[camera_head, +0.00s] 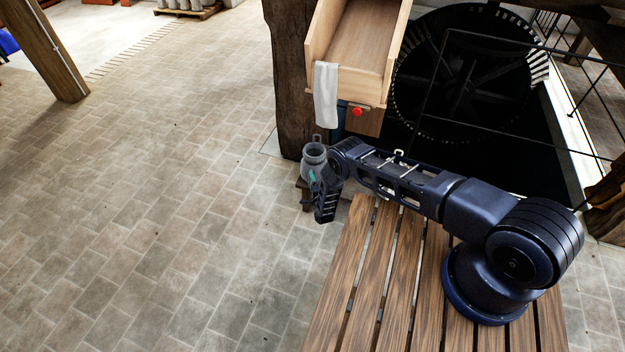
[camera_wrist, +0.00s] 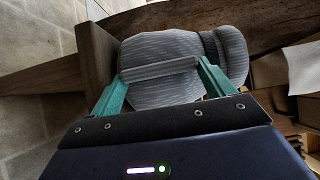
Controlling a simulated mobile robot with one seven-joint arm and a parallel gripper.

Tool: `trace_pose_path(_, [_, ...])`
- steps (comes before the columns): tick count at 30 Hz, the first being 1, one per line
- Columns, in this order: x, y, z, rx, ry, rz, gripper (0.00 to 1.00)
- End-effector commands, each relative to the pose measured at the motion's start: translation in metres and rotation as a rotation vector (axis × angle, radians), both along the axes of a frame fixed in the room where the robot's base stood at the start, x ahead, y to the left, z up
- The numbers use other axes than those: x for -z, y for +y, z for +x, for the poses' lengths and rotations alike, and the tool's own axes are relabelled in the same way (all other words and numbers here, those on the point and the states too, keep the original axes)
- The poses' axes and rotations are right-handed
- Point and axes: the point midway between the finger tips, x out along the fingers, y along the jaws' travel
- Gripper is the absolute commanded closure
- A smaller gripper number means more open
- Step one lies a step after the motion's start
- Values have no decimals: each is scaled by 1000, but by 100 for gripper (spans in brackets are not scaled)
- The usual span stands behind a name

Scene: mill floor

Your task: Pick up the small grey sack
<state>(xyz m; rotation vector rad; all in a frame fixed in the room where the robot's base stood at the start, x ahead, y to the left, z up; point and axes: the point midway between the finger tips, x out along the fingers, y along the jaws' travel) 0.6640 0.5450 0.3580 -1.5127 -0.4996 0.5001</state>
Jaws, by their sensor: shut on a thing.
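The small grey sack (camera_head: 312,157) is at the far end of my arm in the head view, beside a dark wooden post. In the wrist view the sack (camera_wrist: 160,48) is grey with fine pale stripes, round-bodied, with a narrower neck and flared end at the right. My gripper (camera_wrist: 160,70) has its two green fingers on either side of a grey bar-like part on the sack's near face and is shut on it. In the head view my gripper (camera_head: 314,179) is partly hidden by my own wrist. I cannot tell whether the sack still touches the support under it.
A small dark wooden support (camera_head: 306,193) is under the sack. The thick wooden post (camera_head: 291,85) rises close behind. A wooden chute (camera_head: 355,40) with a white cloth (camera_head: 326,95) and a red knob (camera_head: 357,112) overhangs nearby. A black railing (camera_head: 490,40) fronts a large gear wheel. The tiled floor at left is clear.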

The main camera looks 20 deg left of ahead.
Motion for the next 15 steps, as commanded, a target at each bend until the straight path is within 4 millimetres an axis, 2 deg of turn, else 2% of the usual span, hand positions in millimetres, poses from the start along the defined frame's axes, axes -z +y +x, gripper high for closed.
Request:
trace_pose_path(8, [-35, 1, 1, 1, -1, 2, 60])
trace_pose_path(15, [-86, 1, 1, 1, 0, 2, 60])
